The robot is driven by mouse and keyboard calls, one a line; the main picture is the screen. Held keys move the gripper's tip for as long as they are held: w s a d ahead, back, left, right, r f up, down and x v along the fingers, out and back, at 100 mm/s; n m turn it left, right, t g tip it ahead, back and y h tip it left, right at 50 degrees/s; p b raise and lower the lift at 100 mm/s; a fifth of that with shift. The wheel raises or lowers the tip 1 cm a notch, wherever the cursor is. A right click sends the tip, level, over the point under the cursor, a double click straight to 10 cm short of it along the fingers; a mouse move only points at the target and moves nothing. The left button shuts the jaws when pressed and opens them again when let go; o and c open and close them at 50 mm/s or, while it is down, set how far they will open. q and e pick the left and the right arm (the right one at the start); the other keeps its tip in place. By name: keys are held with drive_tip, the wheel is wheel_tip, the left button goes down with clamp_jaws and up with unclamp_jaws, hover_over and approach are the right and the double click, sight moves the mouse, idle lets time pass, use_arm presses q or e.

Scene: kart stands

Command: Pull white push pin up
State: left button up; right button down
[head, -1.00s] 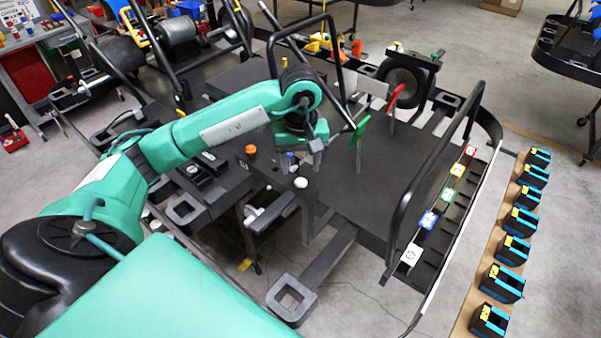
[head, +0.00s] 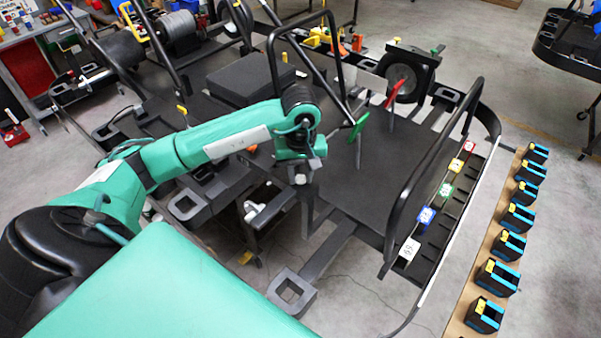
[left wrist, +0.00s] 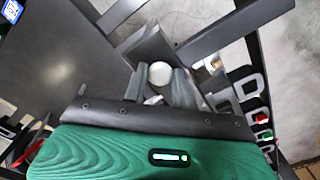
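The white push pin (head: 301,179) has a round white head and stands at the near corner of the dark kart stand's deck (head: 385,165). In the left wrist view its head (left wrist: 160,74) shows between the tips of my left gripper. My left gripper (head: 298,172) points down over it from above. Its two fingers (left wrist: 159,86) are apart, one on each side of the head, with a narrow gap visible. I cannot tell whether either finger touches it. My right gripper is not in view.
A green flag-like piece (head: 359,126) and a red one (head: 395,93) stand up from the deck. A black tube rail (head: 425,180) runs along the right side, beside coloured number cards (head: 426,215). Black-and-blue boxes (head: 497,277) line a board at the far right.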

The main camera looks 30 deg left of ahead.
sight(300, 178)
use_arm(q)
drive_tip(key=shift+r, duration=0.5)
drive_tip(key=o, duration=1)
drive_tip(key=shift+r, duration=0.5)
drive_tip(key=shift+r+b, duration=1.7)
drive_tip(key=shift+r, duration=4.7)
